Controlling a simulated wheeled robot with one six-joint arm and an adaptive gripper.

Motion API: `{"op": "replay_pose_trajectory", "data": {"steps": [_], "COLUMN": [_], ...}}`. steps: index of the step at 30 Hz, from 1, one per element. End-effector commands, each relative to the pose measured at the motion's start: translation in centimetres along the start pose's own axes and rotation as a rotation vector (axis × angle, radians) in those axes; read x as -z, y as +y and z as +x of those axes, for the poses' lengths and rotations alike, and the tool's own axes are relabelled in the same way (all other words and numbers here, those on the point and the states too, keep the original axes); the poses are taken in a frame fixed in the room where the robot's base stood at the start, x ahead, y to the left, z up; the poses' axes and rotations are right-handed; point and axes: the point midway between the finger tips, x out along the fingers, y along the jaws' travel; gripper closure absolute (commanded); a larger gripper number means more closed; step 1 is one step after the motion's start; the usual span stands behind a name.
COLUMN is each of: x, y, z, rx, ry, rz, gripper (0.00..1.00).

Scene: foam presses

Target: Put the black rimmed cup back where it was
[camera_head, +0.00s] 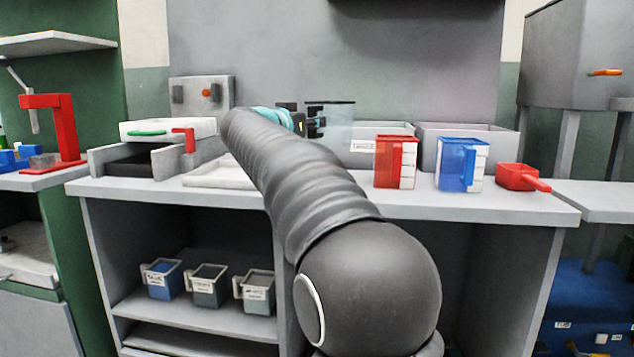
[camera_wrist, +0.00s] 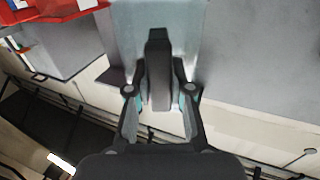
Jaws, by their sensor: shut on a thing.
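The black rimmed cup (camera_head: 338,116) is clear, with a thin dark rim on top, and is held upright above the back of the counter. My gripper (camera_head: 315,121) is at its left side and shut on it. In the wrist view the pale see-through cup wall (camera_wrist: 125,35) fills the top middle. A dark upright part, seemingly its handle (camera_wrist: 158,65), sits between the fingers of my gripper (camera_wrist: 159,95). My arm hides part of the counter below the cup.
On the counter (camera_head: 440,207) stand a red jug (camera_head: 382,163), a blue jug (camera_head: 455,165) and a red scoop (camera_head: 519,178). Grey bins (camera_head: 430,147) are behind them. A scale-like white tray (camera_head: 222,174) lies left. Three labelled cups (camera_head: 208,287) stand on the lower shelf.

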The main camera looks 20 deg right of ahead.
Motion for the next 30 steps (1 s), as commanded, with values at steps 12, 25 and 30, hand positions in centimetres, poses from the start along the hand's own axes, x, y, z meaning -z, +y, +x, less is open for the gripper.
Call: {"op": "replay_pose_trajectory", "data": {"steps": [12,25,30], "x": [-5.7,-9.4,-9.3], "y": [0.0,0.1,0.1], "z": [0.0,0.1,0.1], "rx": [0.000,-0.001,-0.001], "ry": [0.000,0.000,0.000], "rz": [0.000,0.001,0.000], "gripper": [1.00,1.00,1.00]}}
